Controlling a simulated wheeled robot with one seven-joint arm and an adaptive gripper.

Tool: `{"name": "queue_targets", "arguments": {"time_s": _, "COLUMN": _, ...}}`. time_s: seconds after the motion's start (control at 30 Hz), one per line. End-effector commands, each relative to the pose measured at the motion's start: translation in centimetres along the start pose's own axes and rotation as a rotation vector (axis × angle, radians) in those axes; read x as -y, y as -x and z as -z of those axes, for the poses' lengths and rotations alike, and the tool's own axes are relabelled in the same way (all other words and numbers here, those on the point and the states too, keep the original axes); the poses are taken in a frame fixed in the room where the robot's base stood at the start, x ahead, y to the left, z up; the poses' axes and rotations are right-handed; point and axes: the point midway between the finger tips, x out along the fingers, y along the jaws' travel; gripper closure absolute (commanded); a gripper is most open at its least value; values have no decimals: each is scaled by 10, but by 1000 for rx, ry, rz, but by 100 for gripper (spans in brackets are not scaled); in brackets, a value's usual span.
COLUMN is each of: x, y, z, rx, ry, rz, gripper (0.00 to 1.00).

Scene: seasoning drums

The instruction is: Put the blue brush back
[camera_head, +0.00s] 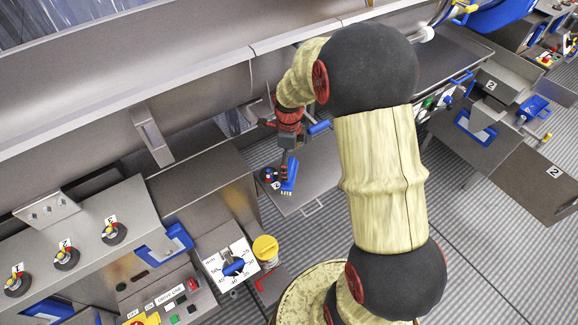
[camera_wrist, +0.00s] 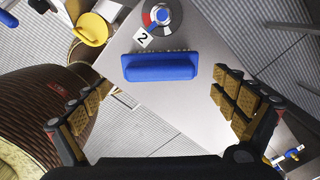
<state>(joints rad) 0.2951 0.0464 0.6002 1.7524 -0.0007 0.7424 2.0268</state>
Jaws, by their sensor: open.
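The blue brush (camera_wrist: 160,67) lies crosswise on a grey metal surface in the wrist view, with a fringe of pale bristles along its upper edge. In the head view the brush (camera_head: 288,178) shows just below my gripper (camera_head: 286,170). In the wrist view my gripper (camera_wrist: 165,120) is open and empty, its two padded fingers spread wide, with the brush between and beyond them. The brush appears apart from both fingers. I cannot tell the exact height of the fingers above the surface.
A round dial (camera_wrist: 160,18) with a "2" label (camera_wrist: 143,38) sits right beside the brush. A yellow knob (camera_head: 265,248) and a control panel (camera_head: 232,264) stand at lower left. A grey cabinet (camera_head: 205,185) stands left of my gripper. Striped floor lies to the right.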

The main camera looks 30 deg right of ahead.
Motion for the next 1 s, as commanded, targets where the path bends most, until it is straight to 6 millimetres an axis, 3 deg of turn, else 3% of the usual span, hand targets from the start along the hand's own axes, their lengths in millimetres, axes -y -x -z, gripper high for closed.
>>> {"name": "queue_targets", "arguments": {"time_s": 0.03, "x": 1, "y": 14, "z": 0, "rx": 2, "ry": 0, "rz": 4, "gripper": 2}}
{"name": "queue_targets", "arguments": {"time_s": 0.2, "x": 1, "y": 47, "z": 0, "rx": 1, "ry": 0, "rz": 3, "gripper": 2}}
{"name": "queue_targets", "arguments": {"time_s": 0.57, "x": -4, "y": 86, "z": -2, "rx": 5, "ry": 44, "rz": 11, "gripper": 2}}
{"name": "queue_targets", "arguments": {"time_s": 0.67, "x": -17, "y": 110, "z": -6, "rx": 18, "ry": 186, "rz": 43, "gripper": 2}}
{"name": "queue_targets", "arguments": {"time_s": 0.77, "x": -41, "y": 146, "z": -10, "rx": 30, "ry": 435, "rz": 99, "gripper": 2}}
{"name": "queue_targets", "arguments": {"time_s": 1.0, "x": -122, "y": 222, "z": -6, "rx": 8, "ry": 1154, "rz": 272, "gripper": 2}}
